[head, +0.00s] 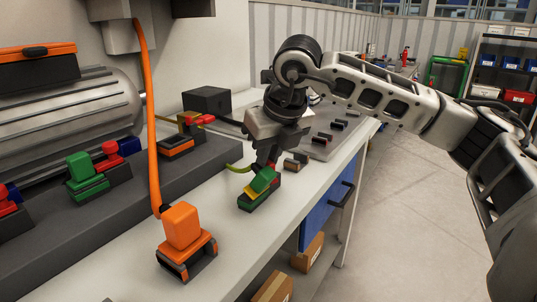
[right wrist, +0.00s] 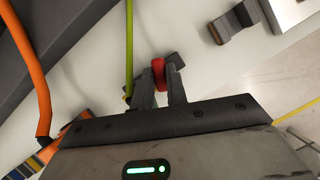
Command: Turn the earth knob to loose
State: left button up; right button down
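A green block (head: 258,199) with a yellow strip on a dark base stands on the light bench, with a yellow-green cable (head: 238,168) on its left. A small red knob (right wrist: 158,73) shows between the fingertips in the right wrist view; I take it for the earth knob. My right gripper (head: 271,163) points down just above the green block. In the right wrist view its fingers (right wrist: 160,80) stand close on both sides of the red knob and appear to touch it. The knob's marking is not readable. My left gripper is not in view.
An orange plug block (head: 183,228) with an orange cable (head: 151,120) stands at the front. A grey motor (head: 70,115) and green, red and blue terminals line the dark ledge (head: 110,225) at left. A grey plate with dark pieces (head: 325,140) lies behind the gripper.

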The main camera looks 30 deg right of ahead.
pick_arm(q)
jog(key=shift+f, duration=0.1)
pick_arm(e)
jog(key=shift+d+f+n+y+b, duration=0.1)
jog(key=shift+n+y+b, duration=0.25)
jog(key=shift+n, duration=0.65)
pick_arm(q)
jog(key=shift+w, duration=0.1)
pick_arm(e)
jog(key=shift+n+y, duration=0.55)
jog(key=shift+n, duration=0.75)
jog(key=c, duration=1.4)
grip_release()
pick_arm(q)
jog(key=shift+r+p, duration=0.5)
jog(key=shift+p, duration=0.75)
pick_arm(e)
jog(key=v, duration=1.6)
jog(key=shift+w, duration=0.2)
